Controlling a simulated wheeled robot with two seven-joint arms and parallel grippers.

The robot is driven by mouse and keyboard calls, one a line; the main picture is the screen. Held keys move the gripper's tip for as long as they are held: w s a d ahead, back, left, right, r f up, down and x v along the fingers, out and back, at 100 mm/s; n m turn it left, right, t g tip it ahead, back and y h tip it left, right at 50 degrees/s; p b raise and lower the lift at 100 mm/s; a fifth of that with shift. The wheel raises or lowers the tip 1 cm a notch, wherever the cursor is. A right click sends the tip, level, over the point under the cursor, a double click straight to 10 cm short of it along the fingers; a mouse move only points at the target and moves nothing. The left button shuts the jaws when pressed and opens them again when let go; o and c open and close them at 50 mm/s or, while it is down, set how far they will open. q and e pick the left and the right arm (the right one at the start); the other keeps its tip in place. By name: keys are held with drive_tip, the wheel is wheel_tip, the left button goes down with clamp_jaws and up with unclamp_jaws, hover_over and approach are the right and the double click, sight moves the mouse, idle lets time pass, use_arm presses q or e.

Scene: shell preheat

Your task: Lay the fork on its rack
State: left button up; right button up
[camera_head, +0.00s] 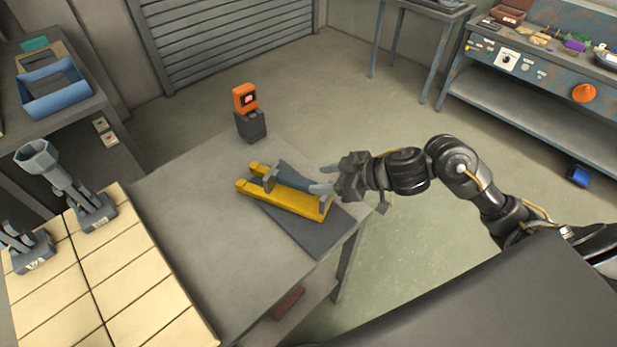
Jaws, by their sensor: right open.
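A yellow two-armed piece (311,207) lies on a dark flat plate (300,235) near the right edge of the grey table. A blue-grey bar with a short block at its left end (291,177) rests on or between the yellow arms. I cannot tell for certain which of these is the fork and which is its rack. My right gripper (324,179) is open at the right end of the grey bar. Its fingertips are close to the bar and the yellow piece; whether they touch cannot be told. My left gripper is not in view.
An orange device on a dark block (249,123) stands at the table's back edge. Cream tiles (110,262) at the left carry a grey flared piece on a stand (66,186) and a second grey stand (28,250). The grey tabletop (200,240) between is bare.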

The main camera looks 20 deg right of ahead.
drive_tip(key=shift+v, duration=2.2)
